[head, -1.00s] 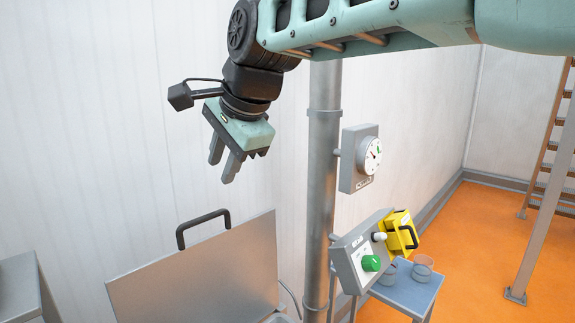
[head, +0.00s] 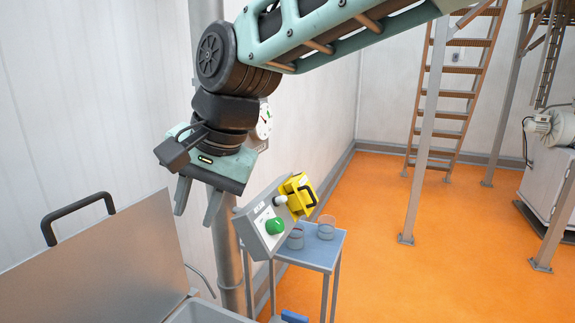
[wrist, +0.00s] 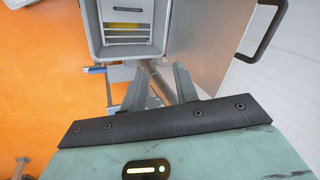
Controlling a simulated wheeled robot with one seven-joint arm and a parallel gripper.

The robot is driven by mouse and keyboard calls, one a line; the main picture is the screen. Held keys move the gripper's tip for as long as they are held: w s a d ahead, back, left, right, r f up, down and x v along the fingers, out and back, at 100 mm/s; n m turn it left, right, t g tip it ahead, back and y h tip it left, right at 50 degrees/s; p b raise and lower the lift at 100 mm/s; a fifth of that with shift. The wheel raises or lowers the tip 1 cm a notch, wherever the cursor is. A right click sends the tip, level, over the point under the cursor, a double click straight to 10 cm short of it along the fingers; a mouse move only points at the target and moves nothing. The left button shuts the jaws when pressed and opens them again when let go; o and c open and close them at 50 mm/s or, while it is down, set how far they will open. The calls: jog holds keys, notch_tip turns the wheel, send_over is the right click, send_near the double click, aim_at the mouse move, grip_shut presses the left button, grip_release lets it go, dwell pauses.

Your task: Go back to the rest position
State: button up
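My gripper (head: 198,200) hangs in the upper left of the head view, pointing down, with its two grey fingers apart and nothing between them. In the wrist view my gripper (wrist: 160,88) also shows its fingers spread and empty.
A grey control box (head: 262,225) with a green knob (head: 275,226) stands right of my gripper. Beside it are a yellow box (head: 297,195) and two glass cups on a small table (head: 318,255). A vertical pipe (head: 228,265) stands behind. Orange floor (head: 390,235) lies open to the right.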

jog(key=s+d+f+n+h+b, duration=0.1)
jog(key=s+d+f+n+b, duration=0.1)
jog(key=s+d+f, duration=0.3)
jog(key=s+d+f+n+h+b, duration=0.1)
jog(key=s+d+f+n+b, duration=0.2)
jog(key=s+d+f, duration=0.3)
jog(key=s+d+f+n+g+h+b, duration=0.1)
jog(key=s+d+f+n+b, duration=0.1)
jog(key=s+d+f, duration=0.4)
jog(key=d+f+n, duration=0.1)
jog(key=d+f, duration=0.4)
jog(key=d, duration=0.5)
jog(key=shift+d+h, duration=0.2)
jog(key=shift+h, duration=0.2)
jog(key=shift+s, duration=0.2)
